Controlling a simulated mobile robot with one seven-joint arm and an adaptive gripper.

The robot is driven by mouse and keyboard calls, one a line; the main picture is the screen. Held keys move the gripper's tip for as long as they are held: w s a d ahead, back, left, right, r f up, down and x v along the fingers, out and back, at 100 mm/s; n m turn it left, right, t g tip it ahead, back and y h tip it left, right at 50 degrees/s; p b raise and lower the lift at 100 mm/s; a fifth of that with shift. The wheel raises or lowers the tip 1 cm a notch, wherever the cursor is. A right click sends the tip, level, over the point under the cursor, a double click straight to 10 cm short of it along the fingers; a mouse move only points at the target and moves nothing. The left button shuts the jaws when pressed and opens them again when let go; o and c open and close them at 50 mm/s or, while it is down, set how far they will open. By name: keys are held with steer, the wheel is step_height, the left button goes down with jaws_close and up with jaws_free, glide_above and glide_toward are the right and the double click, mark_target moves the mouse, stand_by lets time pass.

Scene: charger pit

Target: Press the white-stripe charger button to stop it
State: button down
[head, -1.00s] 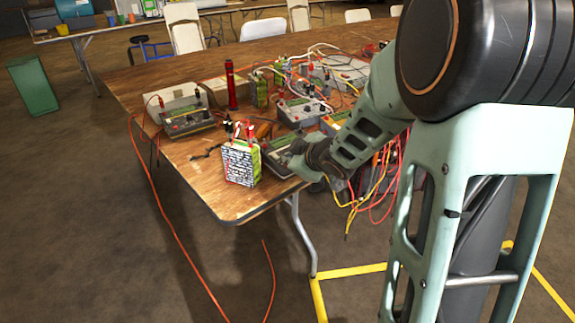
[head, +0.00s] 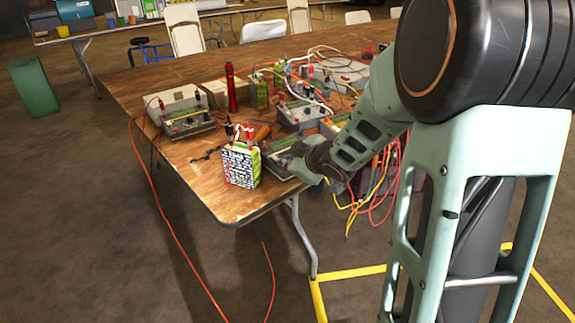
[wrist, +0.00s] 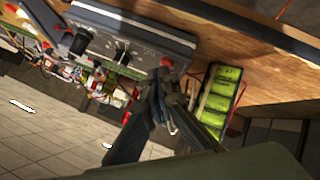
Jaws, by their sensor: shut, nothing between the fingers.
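A grey charger (head: 284,147) sits near the table's front edge, partly hidden behind my gripper (head: 303,166) in the head view. In the wrist view this charger (wrist: 120,35) is at the top, with dark round knobs and a red part (wrist: 167,62) at its edge. My gripper (wrist: 168,90) is shut and empty, its tips close to that edge. I cannot tell whether they touch. Another charger (head: 186,117) stands at the table's left edge, and one more (head: 303,112) stands behind the near one.
A green-and-white battery pack (head: 241,165) stands left of my gripper; green cells (wrist: 218,100) show in the wrist view. Red and yellow cables (head: 372,190) hang off the table. A red cylinder (head: 231,88) stands farther back. The table's front left corner (head: 230,208) is bare.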

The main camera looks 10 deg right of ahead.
steer(key=shift+s+r+p, duration=0.1)
steer(key=shift+r+p, duration=0.2)
steer(key=shift+r, duration=0.2)
steer(key=r+p, duration=0.5)
steer(key=shift+s+d, duration=0.2)
steer(key=shift+s, duration=0.2)
steer(key=shift+f, duration=0.1)
stand_by(0.3)
